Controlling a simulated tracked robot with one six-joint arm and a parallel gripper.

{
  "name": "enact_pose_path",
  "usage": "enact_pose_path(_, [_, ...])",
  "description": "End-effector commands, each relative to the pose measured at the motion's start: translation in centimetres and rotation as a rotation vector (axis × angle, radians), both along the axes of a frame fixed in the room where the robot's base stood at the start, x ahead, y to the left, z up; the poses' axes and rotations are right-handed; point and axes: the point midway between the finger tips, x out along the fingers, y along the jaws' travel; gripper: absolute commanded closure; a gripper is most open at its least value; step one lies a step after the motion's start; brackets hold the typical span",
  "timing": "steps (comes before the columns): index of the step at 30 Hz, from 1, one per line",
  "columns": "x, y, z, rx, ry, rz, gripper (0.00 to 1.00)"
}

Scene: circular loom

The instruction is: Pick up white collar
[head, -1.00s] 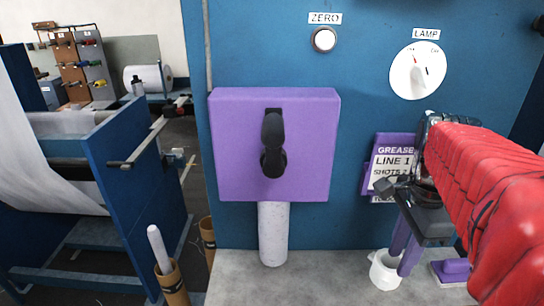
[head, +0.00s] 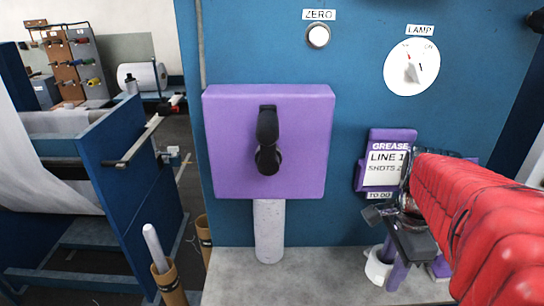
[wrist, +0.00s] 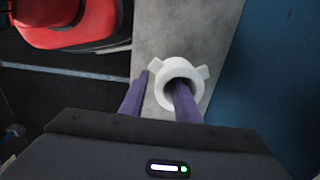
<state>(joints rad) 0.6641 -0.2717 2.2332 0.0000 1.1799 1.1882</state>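The white collar (wrist: 172,67) is a short ring with small lugs at its sides, standing on the grey bench top (head: 325,278). In the head view the collar (head: 375,272) is at the lower right, partly hidden by a purple finger. My gripper (wrist: 162,79) is open, with two purple fingers pointing down at the collar. In the wrist view the right finger's tip shows over or inside the collar's hole; the left finger is outside the collar's left wall. I cannot tell whether either finger touches it. The gripper (head: 390,273) is also in the head view.
A purple box (head: 230,150) with a black handle is on the blue panel, above a pale speckled cylinder (head: 268,232). A purple grease card holder (head: 386,160) is behind my arm. A cardboard tube (head: 169,282) holding a white rod stands left of the bench.

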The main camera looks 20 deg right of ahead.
Motion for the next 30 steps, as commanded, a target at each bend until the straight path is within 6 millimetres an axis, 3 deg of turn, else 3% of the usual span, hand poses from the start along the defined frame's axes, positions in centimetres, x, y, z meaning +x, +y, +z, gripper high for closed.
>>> enact_pose_path(16, [0.02,0.03,-0.07,0.000,0.000,0.001,0.72])
enact_pose_path(28, [0.02,0.03,-0.07,0.000,0.000,0.001,1.00])
enact_pose_path(30, [0.02,0.03,-0.07,0.000,0.000,0.001,1.00])
